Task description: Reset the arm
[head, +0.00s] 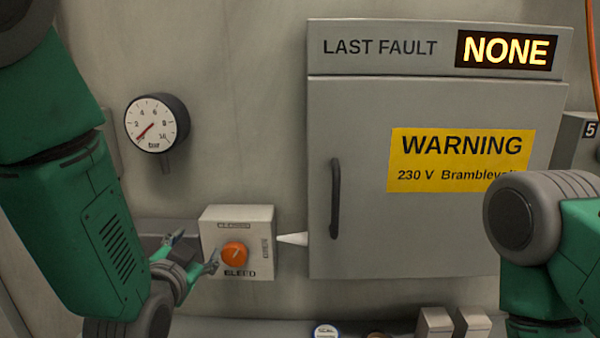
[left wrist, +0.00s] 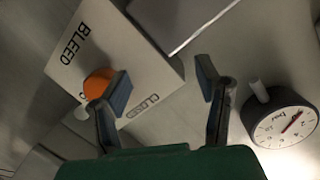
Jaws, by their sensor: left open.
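My left gripper (head: 193,254) is open beside the white bleed box (head: 211,219), at its lower left in the head view. The box carries an orange knob (head: 235,255) above the word BLEED. In the left wrist view the left gripper (left wrist: 164,90) has its fingers spread, with nothing between them. One finger overlaps the orange knob (left wrist: 98,84) in that view; I cannot tell whether they touch. My right arm shows at the right edge of the head view, but its gripper is not seen.
A round gauge (head: 151,124) on the wall reads near zero. A grey cabinet (head: 420,235) with a dark handle (head: 335,199) and a yellow warning label (head: 460,160) stands to the right. Its display (head: 506,50) reads NONE. Small items line the bottom edge.

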